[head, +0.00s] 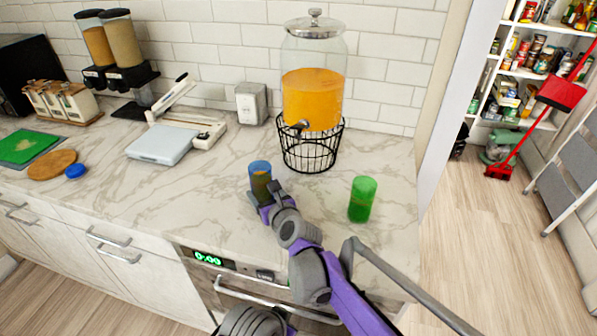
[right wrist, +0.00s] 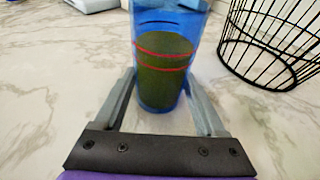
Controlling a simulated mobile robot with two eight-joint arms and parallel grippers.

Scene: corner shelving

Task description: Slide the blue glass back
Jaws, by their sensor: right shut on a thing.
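The blue glass (head: 260,173) stands upright on the marble counter in the head view, left of the drink dispenser's stand. It looks translucent, with something dark green and red lines showing on or through it. In the right wrist view the blue glass (right wrist: 170,50) sits between the two fingers. My right gripper (head: 262,200) is shut on the glass, low on its sides, from the front; its fingers also show in the right wrist view (right wrist: 160,105).
A wire stand (head: 311,147) holding a dispenser of orange drink (head: 312,98) is close, behind and right of the glass. A green glass (head: 362,199) stands to the right. A napkin box (head: 251,103) is at the wall. The counter directly behind the glass is clear.

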